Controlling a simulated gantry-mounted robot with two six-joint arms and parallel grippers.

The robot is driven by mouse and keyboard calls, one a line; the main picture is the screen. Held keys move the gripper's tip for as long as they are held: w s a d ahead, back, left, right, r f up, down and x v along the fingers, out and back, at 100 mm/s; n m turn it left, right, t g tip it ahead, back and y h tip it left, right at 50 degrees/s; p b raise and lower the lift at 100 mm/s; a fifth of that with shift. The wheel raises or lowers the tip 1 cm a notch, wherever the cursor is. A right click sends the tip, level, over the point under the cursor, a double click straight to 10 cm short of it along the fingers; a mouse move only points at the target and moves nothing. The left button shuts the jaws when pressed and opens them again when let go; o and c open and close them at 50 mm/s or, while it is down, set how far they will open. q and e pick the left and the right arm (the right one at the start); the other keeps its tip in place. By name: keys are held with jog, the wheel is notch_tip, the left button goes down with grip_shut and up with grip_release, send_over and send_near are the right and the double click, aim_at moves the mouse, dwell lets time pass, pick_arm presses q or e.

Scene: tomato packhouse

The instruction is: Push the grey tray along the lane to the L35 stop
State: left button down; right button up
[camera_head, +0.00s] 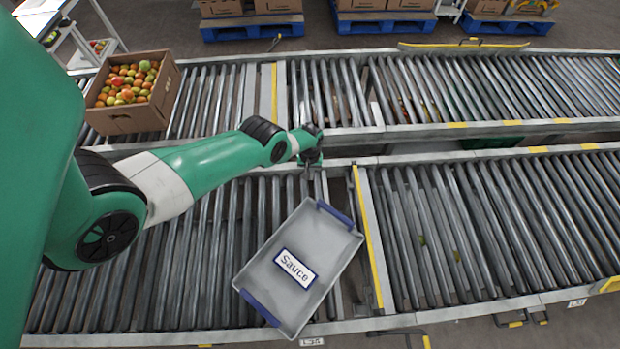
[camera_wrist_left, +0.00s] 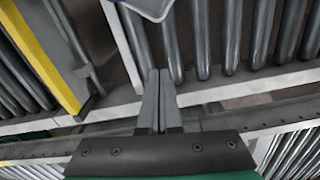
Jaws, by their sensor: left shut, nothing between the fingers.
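The grey tray (camera_head: 325,240) lies turned at an angle on the near roller lane, with a "Sauce" label and blue end handles. Its right corner is close to a yellow-edged crossbar (camera_head: 368,240); I cannot tell whether they touch. A small plate reading L35 (camera_head: 311,341) is on the lane's front rail below the tray. My left gripper (camera_head: 307,172) is at the lane's far rail, behind the tray's far end. In the wrist view its fingers (camera_wrist_left: 159,100) are shut and empty, with the tray's edge (camera_wrist_left: 150,6) ahead of them, apart. My right gripper is not in view.
A cardboard box of tomatoes (camera_head: 132,92) stands on the far lane at the left. Another crossbar (camera_head: 274,92) crosses that lane. The near lane right of the crossbar is clear. Blue pallets (camera_head: 385,22) with boxes stand behind.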

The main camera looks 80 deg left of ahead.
aim_at(310, 188)
pick_arm(q)
notch_tip(310, 188, down, 8)
jog(key=b, duration=0.7)
jog(key=shift+f, duration=0.25)
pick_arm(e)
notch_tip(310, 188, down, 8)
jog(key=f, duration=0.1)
pick_arm(q)
jog(key=r+p, duration=0.1)
jog(key=p, duration=0.1)
jog(key=d+r+p, duration=0.1)
jog(key=p, duration=0.1)
jog(key=shift+s+d+r, duration=0.1)
jog(key=shift+s+r, duration=0.05)
jog(key=shift+s, duration=0.15)
jog(key=shift+s+d+f+p, duration=0.15)
jog(key=shift+d+p, duration=0.25)
jog(key=shift+d, duration=0.2)
jog(key=shift+s+d+f+p, duration=0.1)
jog(key=shift+d+p, duration=0.3)
jog(key=shift+d, duration=0.15)
jog(key=shift+d+f, duration=0.15)
jog(key=shift+d, duration=0.1)
jog(key=shift+f, duration=0.1)
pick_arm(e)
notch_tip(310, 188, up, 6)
